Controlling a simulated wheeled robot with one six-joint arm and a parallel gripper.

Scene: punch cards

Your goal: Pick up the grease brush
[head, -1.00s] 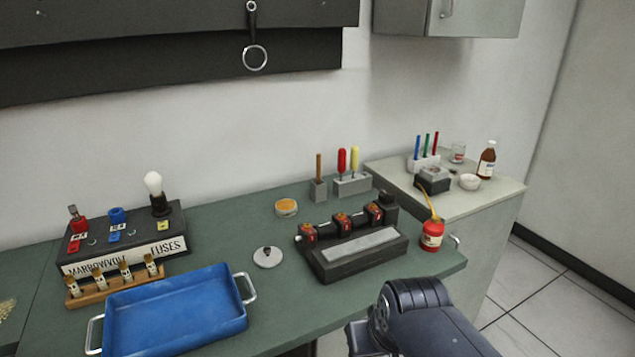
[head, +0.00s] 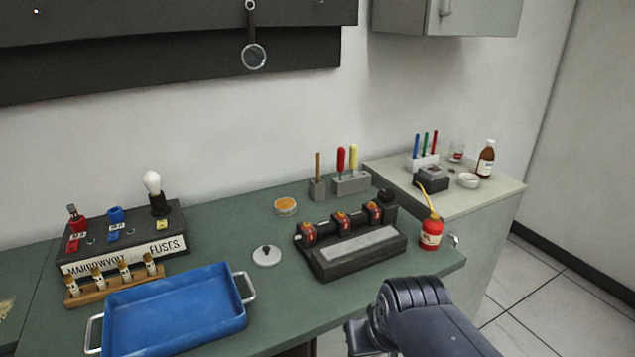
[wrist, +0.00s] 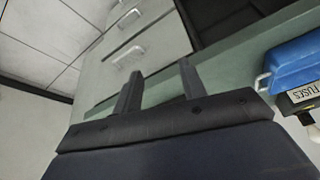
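What looks like the grease brush (head: 318,165) is a thin brown wooden handle. It stands upright in a small grey block (head: 318,190) at the back of the green bench; its lower end is hidden in the block. My gripper (wrist: 158,82) is open and empty in the wrist view, its two dark fingers apart. It is well away from the brush, on the near side of the bench, with drawers beyond it. The head view shows my dark arm at the lower right, but not the fingertips.
Beside the brush stands a grey holder (head: 352,185) with red and yellow handles. An open orange tin (head: 286,206), a lid (head: 266,256), a black device (head: 350,248), a red oil can (head: 431,236) and a blue tray (head: 175,310) lie nearer. A dark shelf hangs above.

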